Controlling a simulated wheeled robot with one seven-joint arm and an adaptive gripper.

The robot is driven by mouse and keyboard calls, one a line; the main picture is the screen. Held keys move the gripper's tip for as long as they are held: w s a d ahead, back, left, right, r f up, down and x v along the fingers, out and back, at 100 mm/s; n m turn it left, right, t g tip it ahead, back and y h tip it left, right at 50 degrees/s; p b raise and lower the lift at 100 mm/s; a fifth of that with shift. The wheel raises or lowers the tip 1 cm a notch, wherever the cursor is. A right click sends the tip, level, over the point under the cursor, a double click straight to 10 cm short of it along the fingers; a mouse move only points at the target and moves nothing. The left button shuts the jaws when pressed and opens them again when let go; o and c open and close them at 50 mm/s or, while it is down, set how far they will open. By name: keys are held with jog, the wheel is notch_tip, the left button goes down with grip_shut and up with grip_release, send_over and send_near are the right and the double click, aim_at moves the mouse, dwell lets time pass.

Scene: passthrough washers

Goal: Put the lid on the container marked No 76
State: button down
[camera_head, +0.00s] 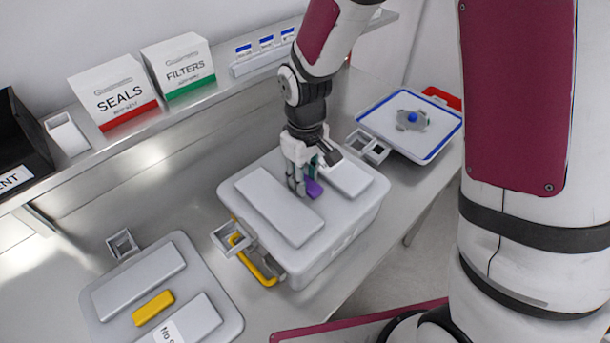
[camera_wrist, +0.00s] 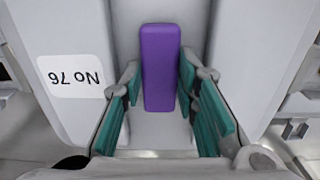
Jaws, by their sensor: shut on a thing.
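My gripper (camera_head: 304,188) is shut on the purple handle (camera_head: 314,188) of a grey lid (camera_head: 278,207) with two raised panels. In the wrist view the purple handle (camera_wrist: 160,68) stands between the teal finger pads, and a label reading "No 76" (camera_wrist: 75,77) shows upside down on the left panel. In the head view the lid is over a grey container (camera_head: 335,247) in the middle of the bench and lines up with its top. I cannot tell whether a small gap remains between them.
A grey lid-like top with a yellow handle (camera_head: 153,308) and a partly cut-off "No" label is at lower left. A yellow bar (camera_head: 257,268) is beside the middle container. A blue-edged white box (camera_head: 410,122) stands at right. SEALS (camera_head: 114,92) and FILTERS (camera_head: 178,66) boxes are on the shelf.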

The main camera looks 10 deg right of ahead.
jog(key=shift+f+b, duration=0.35)
jog(key=shift+f, duration=1.1)
dwell(1.0)
jog(key=c, duration=0.8)
grip_release()
jog(key=shift+o, duration=0.3)
jog(key=shift+r+p, duration=1.35)
jog(key=shift+r, duration=2.15)
